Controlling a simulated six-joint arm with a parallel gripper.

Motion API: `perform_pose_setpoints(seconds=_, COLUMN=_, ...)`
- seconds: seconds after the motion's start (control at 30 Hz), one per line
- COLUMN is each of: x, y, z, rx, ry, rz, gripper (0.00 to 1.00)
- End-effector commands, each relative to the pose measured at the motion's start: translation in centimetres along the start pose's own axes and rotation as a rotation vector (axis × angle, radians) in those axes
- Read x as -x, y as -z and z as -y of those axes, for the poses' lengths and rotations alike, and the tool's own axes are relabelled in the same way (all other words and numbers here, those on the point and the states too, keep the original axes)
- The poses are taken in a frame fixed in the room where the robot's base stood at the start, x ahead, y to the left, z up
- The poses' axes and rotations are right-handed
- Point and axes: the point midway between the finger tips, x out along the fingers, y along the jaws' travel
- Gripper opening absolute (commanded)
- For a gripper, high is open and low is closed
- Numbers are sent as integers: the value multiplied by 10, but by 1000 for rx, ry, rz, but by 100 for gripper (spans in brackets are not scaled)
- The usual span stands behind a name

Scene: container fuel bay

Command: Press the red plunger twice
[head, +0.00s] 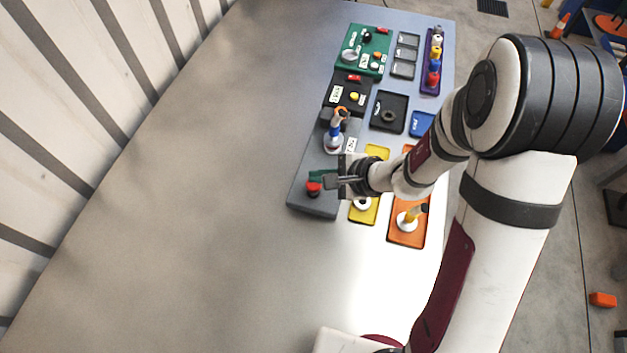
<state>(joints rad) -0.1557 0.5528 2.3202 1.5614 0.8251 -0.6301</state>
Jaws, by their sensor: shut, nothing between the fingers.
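The red plunger (313,188) stands at the near left end of a dark grey panel (302,208) on the table. Its red top shows. A small green part (316,175) lies just behind it. My gripper (327,182) is shut with nothing in it. In the picture its fingertips are just right of the red plunger's top, and I cannot tell whether they touch it or hang above it. The gripper body hides part of the panel to the right.
A white and blue device (334,140) with an orange top stands on the panel behind my gripper. Yellow (375,212) and orange (398,236) trays lie to the right, under my arm. A green board (349,70) is at the back. The table's left side is clear.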

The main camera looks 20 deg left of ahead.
Motion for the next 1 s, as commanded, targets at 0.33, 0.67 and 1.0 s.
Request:
perform_pose_setpoints(seconds=0.33, x=-2, y=1, z=-2, rx=1, ry=-1, rz=0, gripper=0)
perform_pose_setpoints(seconds=0.67, x=-5, y=3, z=-3, rx=0, ry=0, rz=0, gripper=0)
perform_pose_setpoints(seconds=1.0, x=-8, y=6, z=-6, rx=0, ry=-1, rz=0, gripper=0)
